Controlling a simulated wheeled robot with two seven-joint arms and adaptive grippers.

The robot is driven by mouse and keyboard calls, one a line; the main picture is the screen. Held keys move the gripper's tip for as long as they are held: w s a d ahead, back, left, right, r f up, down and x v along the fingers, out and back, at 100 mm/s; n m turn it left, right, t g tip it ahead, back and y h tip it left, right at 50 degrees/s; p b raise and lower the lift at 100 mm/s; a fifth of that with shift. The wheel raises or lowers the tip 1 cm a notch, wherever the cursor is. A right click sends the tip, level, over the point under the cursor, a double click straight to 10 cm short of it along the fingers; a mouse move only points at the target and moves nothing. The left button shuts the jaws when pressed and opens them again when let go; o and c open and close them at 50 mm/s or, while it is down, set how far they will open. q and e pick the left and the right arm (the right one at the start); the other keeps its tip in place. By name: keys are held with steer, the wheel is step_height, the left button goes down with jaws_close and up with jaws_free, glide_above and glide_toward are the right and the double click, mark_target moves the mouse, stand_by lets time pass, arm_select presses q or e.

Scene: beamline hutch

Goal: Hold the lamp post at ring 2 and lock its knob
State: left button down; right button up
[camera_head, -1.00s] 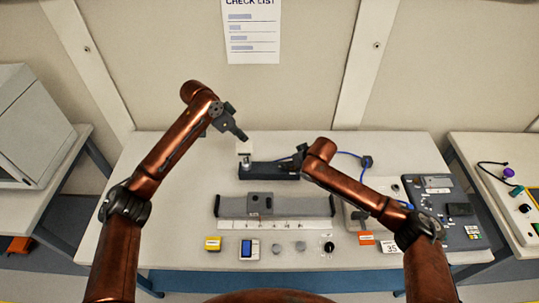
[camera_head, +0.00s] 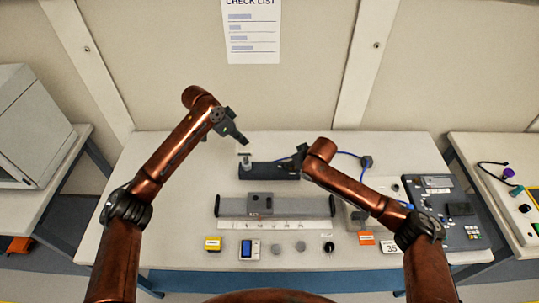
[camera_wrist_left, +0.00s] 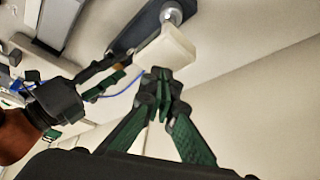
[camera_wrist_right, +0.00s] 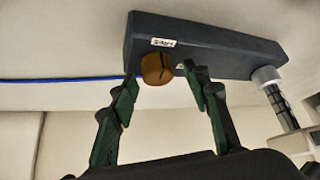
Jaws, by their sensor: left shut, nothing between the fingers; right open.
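The lamp post (camera_head: 245,163) stands upright at the left end of a dark block (camera_head: 270,171). Its cream lamp head (camera_wrist_left: 166,55) is large in the left wrist view. My left gripper (camera_head: 242,140) is shut and empty, its tips (camera_wrist_left: 160,76) close to the head's edge; I cannot tell if they touch. In the right wrist view the banded post (camera_wrist_right: 281,100) rises from a pale collar (camera_wrist_right: 266,75). An orange-brown slotted knob (camera_wrist_right: 157,68) is on the block. My right gripper (camera_wrist_right: 160,80) is open with its fingertips either side of the knob.
A grey rail unit (camera_head: 285,206) with a scale strip (camera_head: 270,225) lies in front of the block. A dark keypad device (camera_head: 455,211) is at right. A blue cable (camera_head: 350,154) runs behind.

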mark_target(243, 147)
arm_select(q)
steer(key=shift+s+f, duration=0.1)
steer(key=shift+f, duration=2.05)
arm_select(e)
steer(key=shift+d+n+g+y, duration=0.1)
steer(key=shift+n+g+y, duration=0.3)
steer(key=shift+n, duration=0.6)
steer(key=shift+n+g+y, duration=0.45)
steer(key=shift+n, duration=0.65)
steer(key=shift+n+g+y, duration=0.45)
steer(key=shift+n, duration=0.65)
steer(key=n+g, duration=0.1)
steer(key=n, duration=0.1)
steer(key=n+g, duration=0.2)
steer(key=n, duration=0.1)
steer(key=shift+a+y, duration=0.2)
steer(key=shift+y, duration=0.2)
steer(key=shift+d+n, duration=0.1)
steer(key=shift+n, duration=0.2)
steer(key=c, duration=1.1)
